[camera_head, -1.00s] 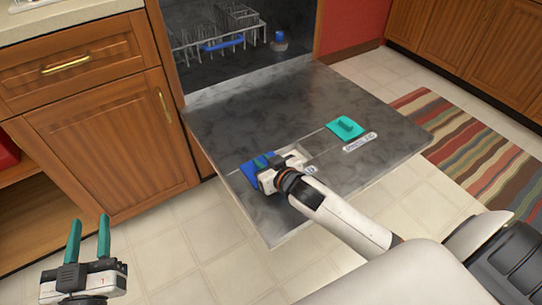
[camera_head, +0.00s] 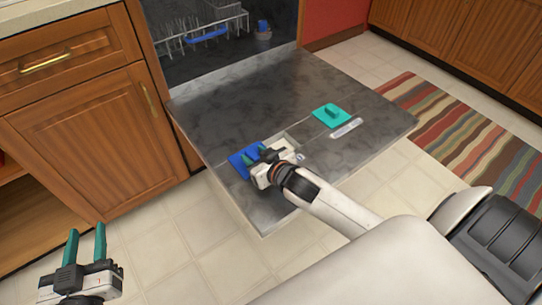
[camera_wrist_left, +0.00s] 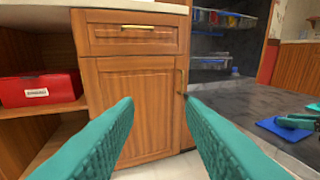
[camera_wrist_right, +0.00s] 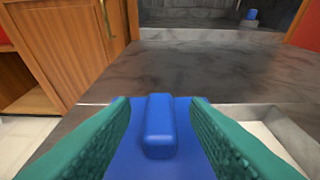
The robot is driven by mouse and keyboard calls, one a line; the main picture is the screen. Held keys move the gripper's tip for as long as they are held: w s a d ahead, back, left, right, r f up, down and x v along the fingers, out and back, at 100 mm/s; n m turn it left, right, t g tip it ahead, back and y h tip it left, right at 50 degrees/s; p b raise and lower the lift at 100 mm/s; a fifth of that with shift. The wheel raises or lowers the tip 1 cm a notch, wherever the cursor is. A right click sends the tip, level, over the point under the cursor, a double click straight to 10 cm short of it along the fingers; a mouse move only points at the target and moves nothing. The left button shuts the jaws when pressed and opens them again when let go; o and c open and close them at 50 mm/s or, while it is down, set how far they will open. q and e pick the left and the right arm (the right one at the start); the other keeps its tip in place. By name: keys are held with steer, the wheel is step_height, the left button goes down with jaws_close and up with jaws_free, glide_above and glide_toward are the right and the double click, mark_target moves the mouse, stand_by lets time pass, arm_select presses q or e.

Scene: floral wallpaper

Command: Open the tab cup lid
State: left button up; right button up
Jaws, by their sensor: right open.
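A flat blue lid (camera_head: 237,159) with a raised blue tab (camera_wrist_right: 160,126) lies at the left of the open dishwasher door (camera_head: 225,112). A recess (camera_head: 288,141) shows beside it. A teal lid (camera_head: 322,118) with a raised tab sits further right on the door. My right gripper (camera_head: 260,154) is open at the blue lid. In the right wrist view its fingers (camera_wrist_right: 161,103) stand on either side of the blue tab, with gaps visible. My left gripper (camera_head: 86,230) is open and empty, left of the door, facing the cabinet.
Wooden cabinets (camera_head: 88,135) stand left of the dishwasher. Its racks (camera_head: 205,30) and a small blue item (camera_head: 263,27) are inside. A red box (camera_wrist_left: 38,89) is on a shelf at the left. A label (camera_head: 346,128) lies by the teal lid. A striped rug (camera_head: 455,125) is at the right.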

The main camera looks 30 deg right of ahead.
steer(key=p+v, duration=0.2)
steer(key=v, duration=0.6)
steer(key=shift+s+r, duration=0.15)
steer(key=shift+s, duration=0.25)
arm_select(q)
steer(key=s+a+f+g+y, duration=0.2)
steer(key=s+a+f+g, duration=0.1)
steer(key=s+f+g, duration=0.2)
steer(key=shift+s+f+g, duration=0.25)
steer(key=shift+f+g, duration=0.85)
steer(key=shift+f, duration=0.65)
arm_select(e)
steer(key=shift+s+r, duration=0.25)
steer(key=shift+s, duration=0.3)
arm_select(q)
steer(key=shift+d, duration=0.1)
